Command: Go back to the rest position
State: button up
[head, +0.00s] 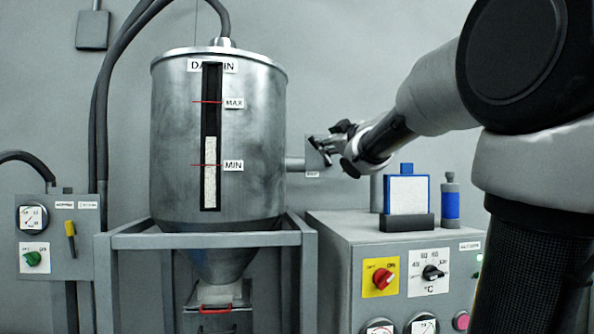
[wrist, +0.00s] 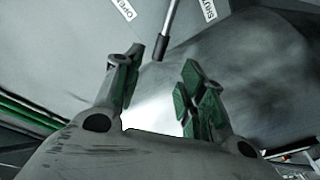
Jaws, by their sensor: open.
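My gripper (head: 337,143) is at the end of my arm, right of the steel hopper (head: 180,140) in the head view. It is beside a short side pipe with a dark plate (head: 318,151) at its end; I cannot tell whether they touch. In the wrist view my gripper (wrist: 163,90) has its two green-padded fingers apart with nothing between them. A thin metal rod (wrist: 170,27) lies beyond the fingertips, between labels reading OPEN (wrist: 124,8) and SHUT (wrist: 208,9).
A grey control cabinet (head: 345,260) stands below my arm, with a blue-framed block (head: 407,194) and a blue bottle (head: 450,203) on top. A frame (head: 200,240) carries the hopper. A panel (head: 60,240) with a gauge is at the left.

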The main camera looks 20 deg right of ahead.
jog(key=shift+f, duration=0.1)
jog(key=s+a+f+m+g+h, duration=0.1)
jog(key=s+f+m+g, duration=0.25)
jog(key=s+f, duration=0.55)
jog(key=s+a+f+m+g, duration=0.1)
jog(key=s+f+m+g, duration=0.3)
jog(key=f, duration=0.8)
jog(key=s+a+f+g+y, duration=0.1)
jog(key=s+a+f+g, duration=0.2)
jog(key=s+f, duration=0.4)
jog(key=s+a+f+g+y, duration=0.1)
jog(key=s+a+f+g, duration=0.3)
jog(key=s+f, duration=0.4)
jog(key=shift+s+y, duration=0.3)
jog(key=shift+s, duration=0.2)
jog(key=shift+r, duration=0.1)
dwell(1.2)
